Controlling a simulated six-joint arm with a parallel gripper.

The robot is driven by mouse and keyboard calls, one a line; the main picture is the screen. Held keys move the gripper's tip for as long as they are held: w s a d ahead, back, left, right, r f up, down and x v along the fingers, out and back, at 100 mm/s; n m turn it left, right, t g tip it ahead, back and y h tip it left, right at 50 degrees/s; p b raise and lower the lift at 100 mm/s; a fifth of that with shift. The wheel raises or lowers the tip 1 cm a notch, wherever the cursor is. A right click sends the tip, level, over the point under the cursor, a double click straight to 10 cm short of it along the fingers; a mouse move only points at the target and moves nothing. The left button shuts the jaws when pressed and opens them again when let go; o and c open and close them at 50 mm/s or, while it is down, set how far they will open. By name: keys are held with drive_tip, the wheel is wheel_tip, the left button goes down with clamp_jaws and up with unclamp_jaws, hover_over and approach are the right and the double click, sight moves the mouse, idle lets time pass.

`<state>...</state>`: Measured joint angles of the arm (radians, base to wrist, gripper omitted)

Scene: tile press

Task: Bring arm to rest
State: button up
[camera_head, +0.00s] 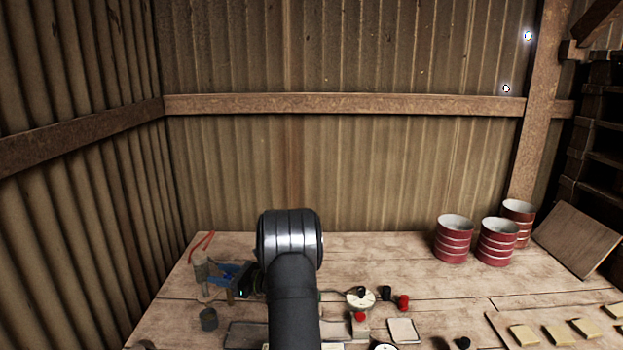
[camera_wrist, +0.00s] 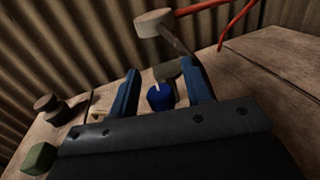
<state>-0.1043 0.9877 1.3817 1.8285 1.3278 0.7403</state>
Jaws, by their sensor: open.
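My gripper (camera_head: 235,274) is at the left part of the wooden table (camera_head: 370,250) in the head view, its blue fingers partly hidden behind my arm. In the wrist view my gripper (camera_wrist: 161,68) shows two blue fingers wide apart. A small blue round object (camera_wrist: 160,97) and a grey block show in the gap between them; I cannot tell their distance from the fingers. No object is clasped. A pale-headed tool (camera_wrist: 153,22) lies beyond the fingertips; it also shows left of the gripper in the head view (camera_head: 201,266).
Several red cans (camera_head: 453,240) and a leaning board (camera_head: 577,240) stand at the back right. A board with yellowish tiles (camera_head: 525,335) is at front right. A white round piece with small knobs (camera_head: 360,298) sits right of my arm. Corrugated walls (camera_head: 230,180) bound the left and back.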

drive_tip(key=v, duration=1.7)
drive_tip(key=x, duration=1.7)
drive_tip(key=shift+a+t, duration=0.3)
drive_tip(key=shift+d+m+t, duration=0.15)
drive_tip(key=shift+m+t, duration=0.25)
drive_tip(key=shift+m, duration=0.1)
drive_tip(key=s+d+t, duration=0.1)
drive_tip(key=s+d, duration=0.2)
drive_tip(key=d, duration=0.5)
drive_tip(key=s+d, duration=0.3)
drive_tip(key=d, duration=0.6)
drive_tip(key=w+a+r+n+g+h, duration=0.2)
drive_tip(key=a+r+n+g+h, duration=0.3)
drive_tip(key=a+r+g+h, duration=0.2)
drive_tip(key=shift+a+r+g, duration=0.45)
drive_tip(key=shift+r+g, duration=0.55)
drive_tip(key=shift+r, duration=0.4)
